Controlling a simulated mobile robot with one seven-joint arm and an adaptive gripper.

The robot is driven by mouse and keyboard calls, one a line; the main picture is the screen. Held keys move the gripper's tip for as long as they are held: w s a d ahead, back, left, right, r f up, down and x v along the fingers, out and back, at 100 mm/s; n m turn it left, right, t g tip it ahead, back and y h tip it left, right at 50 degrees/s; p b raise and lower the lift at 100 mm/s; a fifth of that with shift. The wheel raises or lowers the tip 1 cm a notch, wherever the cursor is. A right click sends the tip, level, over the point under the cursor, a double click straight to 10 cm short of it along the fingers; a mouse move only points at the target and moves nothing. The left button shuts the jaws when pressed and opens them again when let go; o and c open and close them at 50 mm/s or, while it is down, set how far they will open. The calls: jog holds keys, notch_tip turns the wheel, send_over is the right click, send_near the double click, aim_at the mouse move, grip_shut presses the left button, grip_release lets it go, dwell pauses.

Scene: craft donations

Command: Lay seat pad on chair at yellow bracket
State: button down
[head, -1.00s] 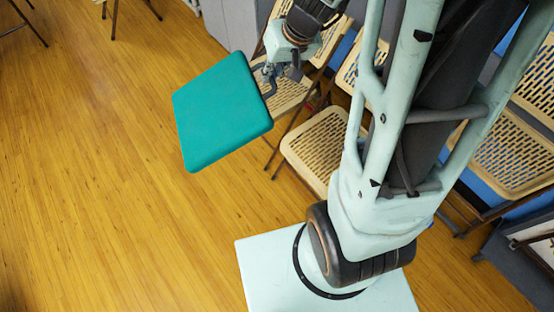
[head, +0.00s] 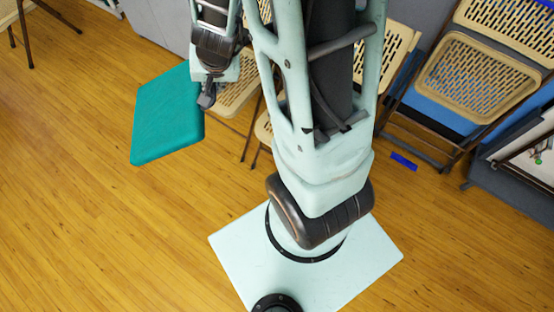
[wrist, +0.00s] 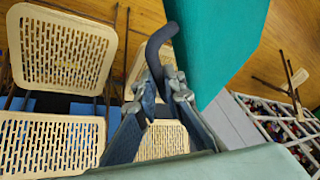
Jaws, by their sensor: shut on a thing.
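The seat pad (head: 168,118) is a flat teal square, held tilted above the wood floor at the left in the head view. My gripper (head: 207,94) is shut on the pad's right edge. In the wrist view the pad (wrist: 215,40) fills the upper right, and my gripper (wrist: 166,62) is against its side. Several tan chairs with slotted seats and backs stand along the wall. One chair (head: 478,75) is at the right, and another seat (head: 238,96) is partly hidden behind my arm. I cannot make out a yellow bracket in any view.
A small blue piece (head: 403,161) lies on the floor near the right chair. A grey bin (head: 516,188) stands at the right edge. In the wrist view a white rack (wrist: 285,125) is at the right. The floor at the left is clear.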

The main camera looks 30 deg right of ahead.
jog(key=s+d+f+m+g+h+b, duration=0.2)
jog(key=s+d+f+m+b, duration=0.2)
jog(key=f+m+b, duration=0.6)
jog(key=s+d+f+m+g+h+b, duration=0.1)
jog(key=s+d+f+m+g+b, duration=0.4)
jog(key=f, duration=1)
jog(key=s+d+f+m+h+b, duration=0.2)
jog(key=s+d+f+m+b, duration=0.1)
jog(key=f+m+b, duration=0.8)
jog(key=shift+n, duration=0.9)
jog(key=w+d+f+b, duration=0.1)
jog(key=d+f+b, duration=0.2)
jog(key=d, duration=0.1)
jog(key=w+d+f+b, duration=0.2)
jog(key=d+f+b, duration=0.2)
jog(key=w+d+f+b, duration=0.1)
jog(key=d+f+b, duration=0.2)
jog(key=d+b, duration=0.1)
jog(key=shift+w+f, duration=0.4)
jog(key=shift+w+d+f+b, duration=0.15)
jog(key=shift+d+f+b, duration=0.35)
jog(key=shift+f, duration=0.15)
jog(key=c, duration=2)
grip_release()
